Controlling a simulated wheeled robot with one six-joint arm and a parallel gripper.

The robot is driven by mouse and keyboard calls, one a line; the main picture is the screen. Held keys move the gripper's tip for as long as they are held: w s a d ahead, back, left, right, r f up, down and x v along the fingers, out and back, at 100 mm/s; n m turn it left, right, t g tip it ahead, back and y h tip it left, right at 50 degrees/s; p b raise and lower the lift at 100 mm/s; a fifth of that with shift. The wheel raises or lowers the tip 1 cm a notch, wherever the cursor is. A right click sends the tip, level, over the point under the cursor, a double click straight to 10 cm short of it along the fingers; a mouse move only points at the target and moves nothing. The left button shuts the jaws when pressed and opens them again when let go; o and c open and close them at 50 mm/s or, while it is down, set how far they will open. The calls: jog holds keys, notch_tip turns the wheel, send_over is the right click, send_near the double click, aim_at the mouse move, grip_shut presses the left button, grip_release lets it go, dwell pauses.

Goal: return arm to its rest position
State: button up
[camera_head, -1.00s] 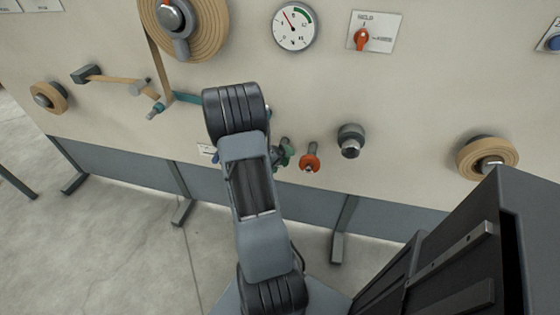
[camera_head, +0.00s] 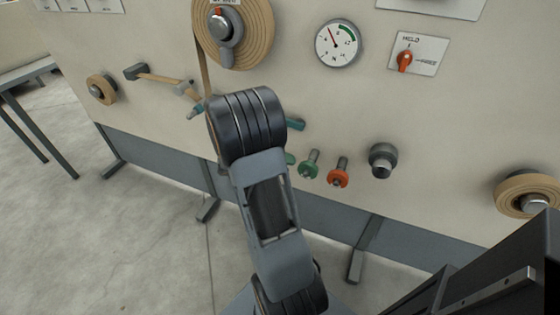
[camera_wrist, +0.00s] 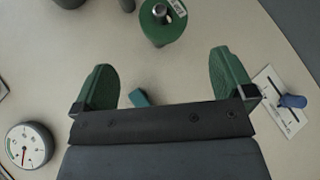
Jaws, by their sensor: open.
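My gripper (camera_wrist: 163,82) is open and empty in the wrist view, its two green fingers wide apart. The pale panel lies beyond them, and a small teal piece (camera_wrist: 140,98) shows between them. In the head view my arm (camera_head: 268,205) rises from the bottom middle in front of the panel (camera_head: 330,100).
The panel carries a large tan roll (camera_head: 255,45), a gauge (camera_head: 338,43), an orange selector (camera_head: 404,61), green (camera_head: 309,166) and orange (camera_head: 338,174) knobs, and a right-hand roll (camera_head: 515,190). A green disc (camera_wrist: 163,30) and blue knob (camera_wrist: 292,101) show at the wrist.

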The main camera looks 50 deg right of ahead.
jog(key=shift+w+a+r, duration=0.1)
jog(key=shift+a+r, duration=0.05)
jog(key=shift+a, duration=0.1)
jog(key=s+a+r+n+y+p, duration=0.25)
jog(key=a+n+y, duration=0.2)
jog(key=a, duration=0.35)
jog(key=a+r+n+t+y+p, duration=0.4)
jog(key=a+r+t+y+p, duration=0.2)
jog(key=a+r+p, duration=0.8)
jog(key=a+r+t, duration=0.1)
jog(key=a+r, duration=0.2)
jog(key=r, duration=0.2)
jog(key=a+r+t, duration=0.1)
jog(key=a+r, duration=0.2)
jog(key=r, duration=0.3)
jog(key=shift+a+r+t+p, duration=0.2)
jog(key=shift+a+t+p, duration=0.2)
